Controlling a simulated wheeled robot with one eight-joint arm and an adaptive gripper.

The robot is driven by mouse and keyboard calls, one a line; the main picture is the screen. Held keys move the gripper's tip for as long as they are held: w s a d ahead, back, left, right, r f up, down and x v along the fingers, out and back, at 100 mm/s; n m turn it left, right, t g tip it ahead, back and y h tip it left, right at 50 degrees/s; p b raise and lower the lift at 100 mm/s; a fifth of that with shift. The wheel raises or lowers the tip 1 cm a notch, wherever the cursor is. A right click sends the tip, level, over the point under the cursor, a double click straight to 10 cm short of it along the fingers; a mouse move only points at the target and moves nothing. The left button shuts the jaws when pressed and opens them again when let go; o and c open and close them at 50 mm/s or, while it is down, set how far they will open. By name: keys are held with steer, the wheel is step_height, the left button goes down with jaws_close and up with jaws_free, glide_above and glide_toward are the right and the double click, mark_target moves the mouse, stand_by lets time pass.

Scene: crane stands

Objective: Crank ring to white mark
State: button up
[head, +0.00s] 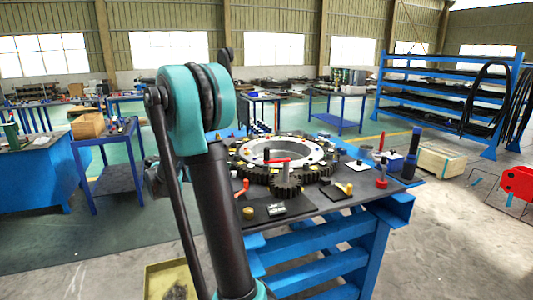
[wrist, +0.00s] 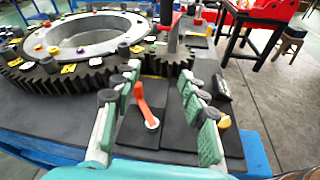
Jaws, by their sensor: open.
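The large toothed ring (head: 245,152) lies flat on the blue table; it also fills the upper left of the wrist view (wrist: 100,47), with yellow tags and small knobs on it. A small dark pinion (head: 286,187) sits at its near edge and shows in the wrist view (wrist: 168,62). Small white patches show near the ring, but I cannot tell which is the mark. My gripper (wrist: 160,80) is open and empty, short of the pinion.
An orange lever (wrist: 145,105) on a black plate shows between my fingers. A yellow knob (wrist: 224,122) is to their right.

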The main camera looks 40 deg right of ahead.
mark_target(267, 160)
step_height(267, 160, up, 4)
steer(key=n+g+h, duration=0.1)
steer(key=g+h, duration=0.1)
steer(key=g, duration=0.1)
steer(key=shift+t, duration=0.3)
steer(key=x, duration=1.1)
steer(key=w+x, duration=0.1)
steer(key=x, duration=0.4)
steer(key=shift+s+d+r, duration=0.15)
steer(key=shift+d+r, duration=0.05)
steer(key=shift+d, duration=0.3)
steer(key=shift+c, duration=0.5)
jaws_close()
